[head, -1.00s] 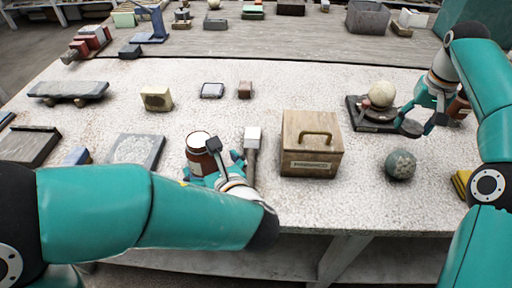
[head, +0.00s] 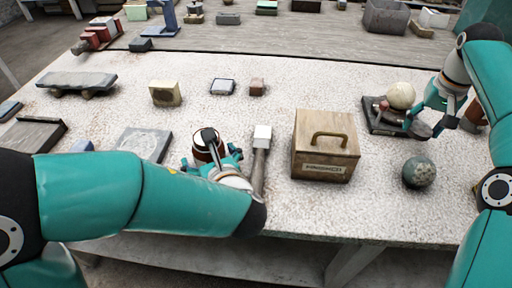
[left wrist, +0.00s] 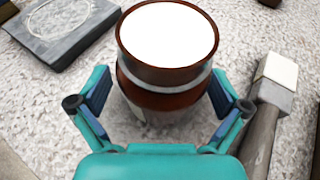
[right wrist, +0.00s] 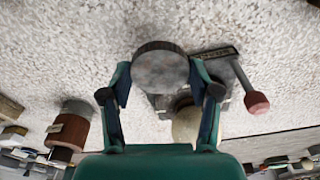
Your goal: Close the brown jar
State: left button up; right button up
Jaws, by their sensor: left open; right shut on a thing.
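The brown jar (head: 203,154) stands upright on the speckled tabletop, partly hidden by my left arm in the head view. In the left wrist view the jar (left wrist: 165,85) shows a brown rim, a pale band and a white top face. My left gripper (left wrist: 158,78) is open, with a finger on either side of the jar and gaps visible. My right gripper (right wrist: 160,80) is shut on a dark round lid (right wrist: 160,68). In the head view this lid (head: 418,130) is above the table at the right, near a pale sphere on a dark stand.
A mallet (head: 260,150) lies close right of the jar. A wooden box (head: 325,150) with a handle and a grey-green sphere (head: 419,171) stand between the jar and the right arm. A grey slab (head: 143,143) lies to the left. The pale sphere (head: 401,95) is near the lid.

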pick_arm(q)
jog(key=shift+d+r, duration=0.1)
jog(key=shift+d, duration=0.05)
pick_arm(e)
jog(key=shift+s+d, duration=0.15)
jog(key=shift+s, duration=0.05)
pick_arm(q)
jog(key=c, duration=0.5)
pick_arm(e)
jog(key=shift+w, duration=0.1)
pick_arm(q)
jog(key=c, duration=1.3)
jog(key=shift+r, duration=0.2)
pick_arm(e)
jog(key=shift+r, duration=0.1)
pick_arm(q)
notch_tip(320, 180, up, 20)
jog(key=p, duration=0.4)
jog(key=shift+f, duration=0.15)
pick_arm(e)
notch_tip(320, 180, up, 4)
jog(key=shift+r, duration=0.2)
